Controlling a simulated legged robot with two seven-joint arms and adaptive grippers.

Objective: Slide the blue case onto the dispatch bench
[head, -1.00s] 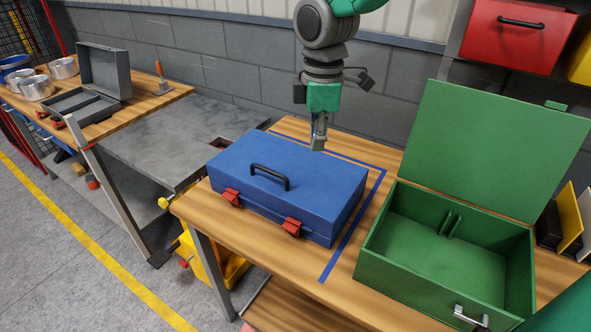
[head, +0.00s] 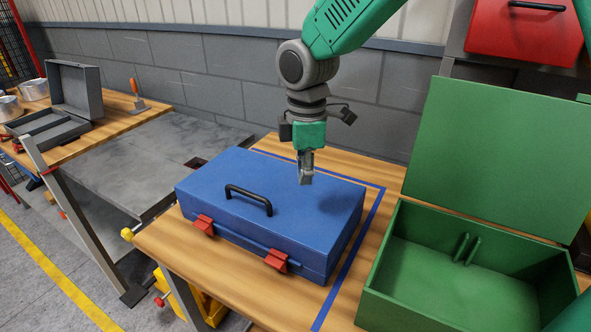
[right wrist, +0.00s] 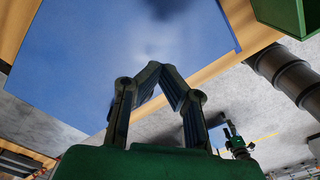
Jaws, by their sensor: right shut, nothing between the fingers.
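The blue case (head: 245,205) lies shut and flat on the wooden dispatch bench (head: 226,278), with its black handle on top and red latches in front. It sits inside the blue tape outline, near the bench's left edge; I cannot tell if that end overhangs. My right gripper (head: 305,180) points down over the rear right part of the lid, shut and empty. Its shadow falls on the lid; contact is not clear. In the right wrist view the shut fingers (right wrist: 153,68) show before the blue case (right wrist: 120,50).
An open green box (head: 455,265) stands right of the case, with a bare wooden strip between. A grey platform (head: 150,165) adjoins the bench's left side. Farther left, a wooden bench holds an open grey case (head: 75,90).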

